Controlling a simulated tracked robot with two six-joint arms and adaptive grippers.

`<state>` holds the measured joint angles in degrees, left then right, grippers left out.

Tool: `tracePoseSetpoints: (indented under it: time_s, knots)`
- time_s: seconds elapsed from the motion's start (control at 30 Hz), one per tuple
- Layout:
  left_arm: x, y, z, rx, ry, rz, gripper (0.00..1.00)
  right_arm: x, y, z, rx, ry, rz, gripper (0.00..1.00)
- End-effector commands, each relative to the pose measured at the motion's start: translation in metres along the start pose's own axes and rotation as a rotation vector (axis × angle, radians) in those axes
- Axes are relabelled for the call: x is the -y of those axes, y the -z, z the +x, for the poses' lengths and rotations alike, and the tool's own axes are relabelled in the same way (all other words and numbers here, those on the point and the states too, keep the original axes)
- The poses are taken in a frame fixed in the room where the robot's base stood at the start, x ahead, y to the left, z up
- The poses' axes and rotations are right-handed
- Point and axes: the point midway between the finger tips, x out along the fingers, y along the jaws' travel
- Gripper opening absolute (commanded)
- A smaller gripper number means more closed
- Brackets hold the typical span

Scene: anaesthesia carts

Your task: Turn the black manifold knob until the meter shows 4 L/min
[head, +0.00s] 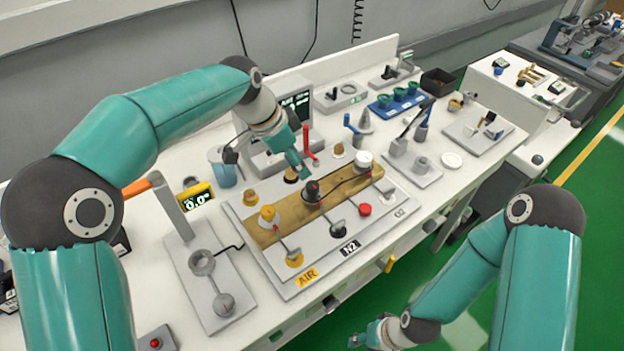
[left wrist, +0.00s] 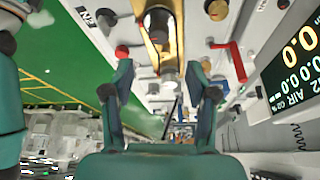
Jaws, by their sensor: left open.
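The black manifold knob (head: 313,190) stands in the middle of the brass bar (head: 345,192), between a yellow knob and a white knob, behind the N2 label. My left gripper (head: 304,172) is open, pointing down just behind and above this knob. In the left wrist view the black knob (left wrist: 160,20) shows near the top, ahead of the open fingers (left wrist: 160,78), with nothing held. A small yellow meter (head: 195,197) reads about 0.0. My right gripper (head: 362,340) is at the lower edge, away from the manifold; its jaws are unclear.
The yellow knob (head: 268,214) and white knob (head: 363,160) flank the black one. A red lever (head: 307,138) stands close behind my left gripper. A display (left wrist: 292,62) shows zeros. Green floor lies open at right.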

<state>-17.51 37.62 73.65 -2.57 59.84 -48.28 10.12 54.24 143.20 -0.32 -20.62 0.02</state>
Motion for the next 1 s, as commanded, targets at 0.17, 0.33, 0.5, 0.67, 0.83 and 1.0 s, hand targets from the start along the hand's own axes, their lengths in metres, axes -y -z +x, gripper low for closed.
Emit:
tracePoseSetpoints:
  time_s: [0.17,0.33,0.5,0.67,0.83,1.0]
  knots:
    - [-0.001,-0.001,0.039,0.003,-0.003,-0.001,0.58,0.002,0.000,-0.005,-0.001,0.000,0.000,0.40]
    - [-0.001,-0.001,0.069,0.002,-0.002,-0.001,0.58,0.004,0.000,-0.010,-0.001,0.000,0.000,0.40]
    - [0.000,-0.001,0.087,0.001,0.000,-0.001,0.58,0.004,0.000,-0.012,-0.001,0.000,0.000,0.40]
    - [0.000,-0.001,0.093,0.000,0.001,-0.001,0.58,0.005,0.000,-0.013,-0.001,0.000,0.000,0.40]
    - [0.001,-0.001,0.094,0.000,0.001,-0.002,0.58,0.005,0.000,-0.013,-0.001,0.000,0.000,0.40]
    - [0.001,-0.001,0.094,0.000,0.001,-0.002,0.41,0.005,0.000,-0.013,-0.001,0.000,0.000,0.40]
